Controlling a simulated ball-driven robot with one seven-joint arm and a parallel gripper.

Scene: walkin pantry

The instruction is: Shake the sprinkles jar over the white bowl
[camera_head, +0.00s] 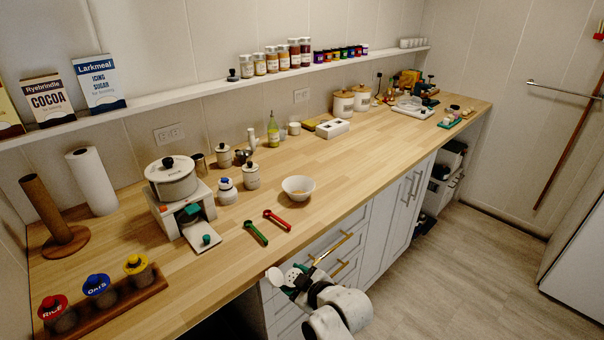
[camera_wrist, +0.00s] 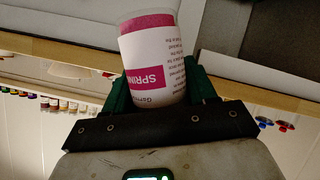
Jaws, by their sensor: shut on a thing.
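The sprinkles jar (camera_wrist: 152,62), white with a pink label band, is held between the green fingers of my gripper (camera_wrist: 158,88) in the wrist view. In the head view my gripper (camera_head: 297,284) is in front of the counter's front edge, near the drawers. The jar's pale, dotted top (camera_head: 292,276) shows there, with a pale round piece beside it that looks like a flipped-open lid. Much of the jar is hidden. The white bowl (camera_head: 298,195) stands upright on the counter, beyond and above the gripper in the picture, apart from the jar.
A canister (camera_head: 251,177) and a small white-and-blue jar (camera_head: 226,191) stand left of the bowl. Brass drawer handles (camera_head: 333,248) are close to my gripper. Counter right of the bowl is clear.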

